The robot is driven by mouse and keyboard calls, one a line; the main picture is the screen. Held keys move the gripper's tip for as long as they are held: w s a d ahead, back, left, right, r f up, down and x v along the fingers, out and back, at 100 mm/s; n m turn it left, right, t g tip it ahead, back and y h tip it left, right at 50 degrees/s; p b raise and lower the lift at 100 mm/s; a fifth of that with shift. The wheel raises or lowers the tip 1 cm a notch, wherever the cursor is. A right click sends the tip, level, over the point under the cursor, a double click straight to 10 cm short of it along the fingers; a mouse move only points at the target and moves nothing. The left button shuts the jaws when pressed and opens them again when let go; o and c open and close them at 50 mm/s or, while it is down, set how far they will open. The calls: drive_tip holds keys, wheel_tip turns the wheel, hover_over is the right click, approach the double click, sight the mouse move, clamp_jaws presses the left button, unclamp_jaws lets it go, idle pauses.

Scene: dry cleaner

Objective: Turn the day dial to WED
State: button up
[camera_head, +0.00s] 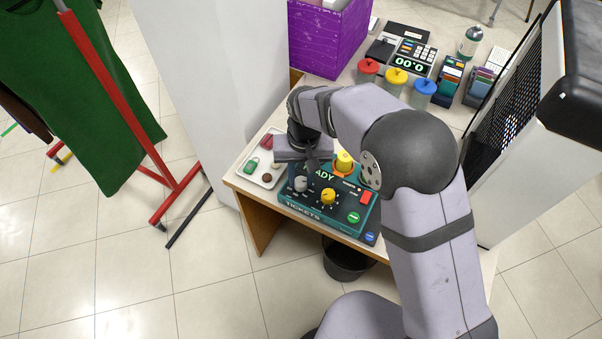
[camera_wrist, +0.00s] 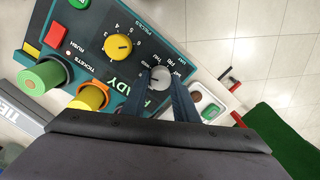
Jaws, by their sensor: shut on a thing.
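The grey day dial (camera_head: 300,184) sits on the left part of the teal ticket machine (camera_head: 322,216), below its READY display. It also shows in the wrist view (camera_wrist: 159,77), with small day labels around it. My gripper (camera_wrist: 161,82) reaches down over the machine, one finger on each side of the dial, and is shut on it. In the head view my gripper (camera_head: 301,176) partly covers the display. Some day labels are hidden by the fingers, and I cannot tell which day the pointer marks.
A yellow pieces dial (camera_head: 328,196) stands close to the day dial. A red rush button (camera_head: 366,197) and green button (camera_head: 354,217) lie to the right. A white tray (camera_head: 244,175) of small items is on the left. Lidded jars (camera_head: 396,82) stand behind.

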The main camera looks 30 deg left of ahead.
sight(302, 180)
drive_tip(key=m, duration=0.3)
drive_tip(key=shift+w+r+m+p, duration=0.1)
drive_tip(key=shift+m+p, duration=0.2)
idle(0.3)
drive_tip(key=o, duration=1.1)
drive_tip(key=shift+c, duration=0.2)
drive_tip(key=shift+d+r+b, duration=0.15)
drive_tip(key=shift+r+b, duration=0.65)
drive_tip(key=shift+r, duration=2.85)
